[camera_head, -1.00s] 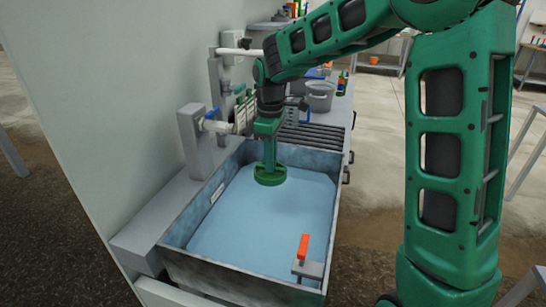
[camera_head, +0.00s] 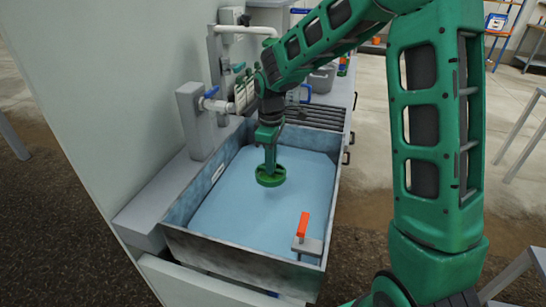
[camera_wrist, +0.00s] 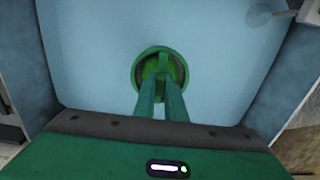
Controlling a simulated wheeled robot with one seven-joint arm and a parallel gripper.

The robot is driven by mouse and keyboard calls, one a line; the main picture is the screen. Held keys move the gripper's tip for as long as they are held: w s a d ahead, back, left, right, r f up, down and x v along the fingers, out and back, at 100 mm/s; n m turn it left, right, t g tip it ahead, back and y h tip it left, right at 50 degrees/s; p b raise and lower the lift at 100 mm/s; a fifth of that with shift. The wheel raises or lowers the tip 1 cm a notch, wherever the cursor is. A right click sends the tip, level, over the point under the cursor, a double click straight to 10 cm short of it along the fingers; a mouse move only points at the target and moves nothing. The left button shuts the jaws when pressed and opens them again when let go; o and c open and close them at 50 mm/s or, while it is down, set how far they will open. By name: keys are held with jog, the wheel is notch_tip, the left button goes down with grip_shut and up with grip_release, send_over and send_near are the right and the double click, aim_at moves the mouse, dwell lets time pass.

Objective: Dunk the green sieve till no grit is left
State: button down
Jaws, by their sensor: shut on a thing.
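The green sieve (camera_head: 270,178) is a round, shallow ring with a dark inside, held over the water in the basin (camera_head: 175,240). My gripper (camera_head: 269,140) is shut on its upper part and points straight down. In the wrist view the sieve (camera_wrist: 161,72) lies just beyond the two green fingers of my gripper (camera_wrist: 162,98). A dark speckled patch shows inside its rim; I cannot tell whether it is grit. The water (camera_head: 240,215) is plain pale blue. I cannot tell whether the sieve's underside touches the water.
An orange-handled lever (camera_head: 303,225) stands at the basin's front right corner. A grey post with a blue-handled valve (camera_head: 209,93) and spout is at the left wall. A slatted drainer (camera_head: 315,115) and a grey bucket (camera_head: 322,78) are behind. Open water surrounds the sieve.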

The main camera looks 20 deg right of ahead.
jog(key=shift+f, duration=5.1)
jog(key=shift+r, duration=0.1)
jog(key=shift+r, duration=9.15)
